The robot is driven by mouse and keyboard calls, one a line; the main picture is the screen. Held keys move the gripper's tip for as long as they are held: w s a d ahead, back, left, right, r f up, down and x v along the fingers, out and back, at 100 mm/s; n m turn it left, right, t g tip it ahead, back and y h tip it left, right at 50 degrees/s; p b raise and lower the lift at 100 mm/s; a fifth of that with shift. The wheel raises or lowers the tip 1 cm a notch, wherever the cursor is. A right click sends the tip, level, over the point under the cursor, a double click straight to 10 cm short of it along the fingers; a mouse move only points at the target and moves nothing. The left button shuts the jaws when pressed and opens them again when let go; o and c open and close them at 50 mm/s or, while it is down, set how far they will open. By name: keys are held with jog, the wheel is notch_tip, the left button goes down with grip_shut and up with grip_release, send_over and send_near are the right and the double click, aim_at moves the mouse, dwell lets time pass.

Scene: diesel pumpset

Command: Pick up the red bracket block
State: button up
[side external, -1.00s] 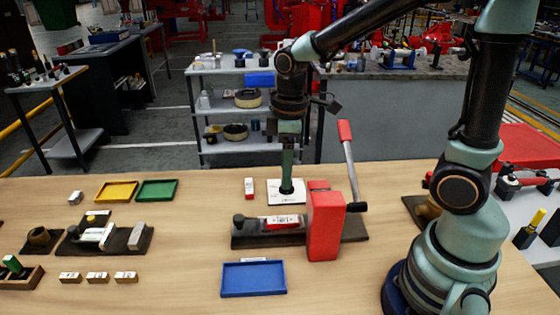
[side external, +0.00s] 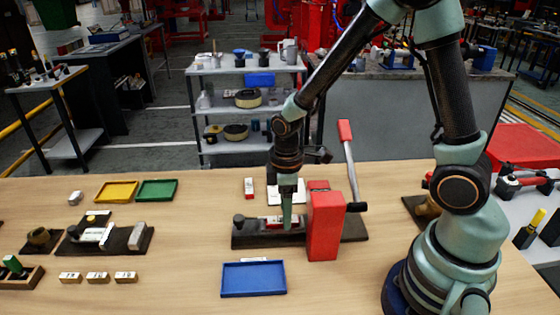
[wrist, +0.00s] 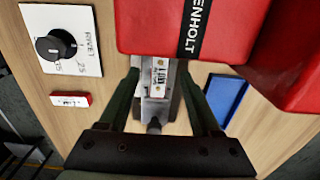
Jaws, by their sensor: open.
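A red block with a white label (side external: 276,220) lies in the dark fixture (side external: 240,239) beside the red press (side external: 325,228). My gripper (side external: 287,223) is low over the fixture and partly hides this block. In the wrist view its open fingers (wrist: 160,78) stand on either side of a pale, labelled piece (wrist: 156,86) in the fixture; I see no hold on it. A second small red block with a white label (side external: 249,187) lies apart on the table; it also shows in the wrist view (wrist: 70,100). I cannot tell which is the bracket block.
The red press with its raised lever (side external: 348,165) stands right beside my gripper. A white card with a black dial (wrist: 85,65) lies behind the fixture. An empty blue tray (side external: 254,279) is in front. Yellow (side external: 116,190) and green (side external: 157,190) trays are at left.

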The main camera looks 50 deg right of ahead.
jog(key=shift+f, duration=1)
grip_shut()
jog(key=shift+r, duration=0.1)
notch_tip(320, 180, up, 20)
